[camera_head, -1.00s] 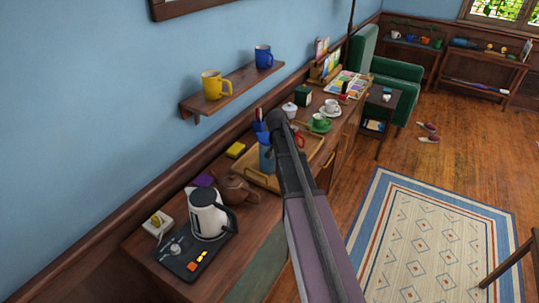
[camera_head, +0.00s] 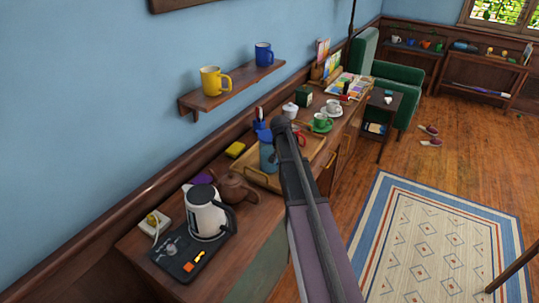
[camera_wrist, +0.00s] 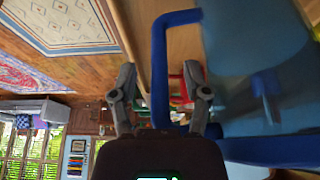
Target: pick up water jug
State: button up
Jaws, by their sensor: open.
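The water jug is blue and stands on a wooden tray (camera_head: 258,178) on the sideboard. In the head view the jug (camera_head: 267,156) is partly hidden behind the end of my arm. In the wrist view the jug's translucent blue body (camera_wrist: 255,50) fills the right side, with its thick blue handle (camera_wrist: 158,65) standing out to the left. My gripper (camera_wrist: 161,80) is open, with one finger on each side of the handle in the picture. I cannot tell whether either finger touches it. In the head view my gripper's fingers are hidden by the arm.
A brown teapot (camera_head: 235,187) and a white and black kettle (camera_head: 205,214) stand near the jug. A green cup (camera_head: 320,123) and a white lidded pot (camera_head: 290,110) are farther along. A wall shelf (camera_head: 230,88) with two mugs is above.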

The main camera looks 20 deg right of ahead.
dwell(0.4)
grip_shut()
jog(key=shift+r, duration=0.15)
notch_tip(320, 180, up, 4)
jog(key=p, duration=0.4)
jog(key=shift+f, duration=0.2)
jog(key=s+d, duration=0.1)
jog(key=s, duration=0.6)
jog(key=s+d+r+p, duration=0.1)
jog(key=s+d, duration=0.1)
jog(key=s, duration=0.6)
jog(key=shift+s+d, duration=0.25)
jog(key=shift+d, duration=0.05)
